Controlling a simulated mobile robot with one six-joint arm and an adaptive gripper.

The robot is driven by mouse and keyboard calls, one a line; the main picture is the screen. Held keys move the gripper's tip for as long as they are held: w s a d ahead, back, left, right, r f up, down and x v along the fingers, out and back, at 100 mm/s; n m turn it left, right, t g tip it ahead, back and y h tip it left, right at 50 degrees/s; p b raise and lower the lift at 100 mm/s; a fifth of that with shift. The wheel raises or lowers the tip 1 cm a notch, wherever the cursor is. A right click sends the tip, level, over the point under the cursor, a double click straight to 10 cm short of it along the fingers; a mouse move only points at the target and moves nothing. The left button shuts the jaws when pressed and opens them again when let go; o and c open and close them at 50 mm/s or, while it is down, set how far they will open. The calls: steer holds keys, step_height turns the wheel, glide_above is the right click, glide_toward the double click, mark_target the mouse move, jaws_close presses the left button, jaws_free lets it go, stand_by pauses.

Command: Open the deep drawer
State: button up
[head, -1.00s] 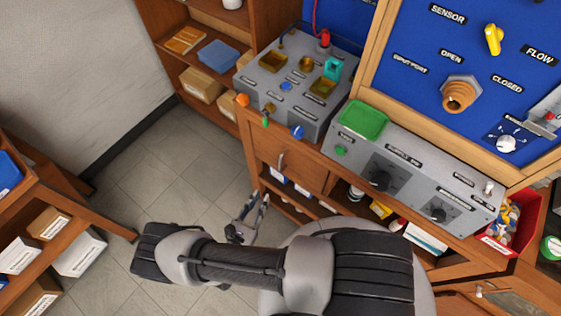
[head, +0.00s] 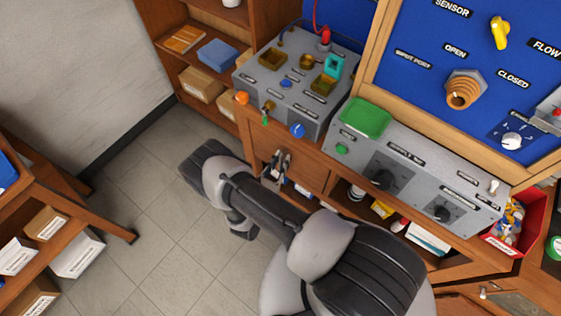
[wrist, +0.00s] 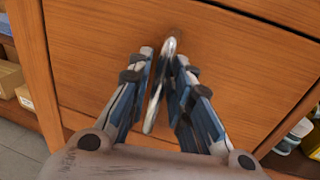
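The wooden deep drawer (wrist: 90,35) fills most of the wrist view, and its front looks flush with the cabinet. It also shows in the head view (head: 262,150) below the bench top. A metal bar handle (wrist: 163,80) stands out from its front. My gripper (wrist: 164,57) is open, with one finger on each side of the handle. A gap shows between the handle and the left finger; the right finger is close to the handle, and I cannot tell whether it touches. In the head view my gripper (head: 278,157) is at the drawer front and hides most of the handle.
A grey valve box (head: 300,85) and a grey panel box with a green tray (head: 365,117) stand on the bench above. An open shelf with bottles and boxes (head: 381,208) is to the right. The tiled floor (head: 150,215) to the left is clear.

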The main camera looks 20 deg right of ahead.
steer(key=shift+c, duration=0.4)
jaws_close()
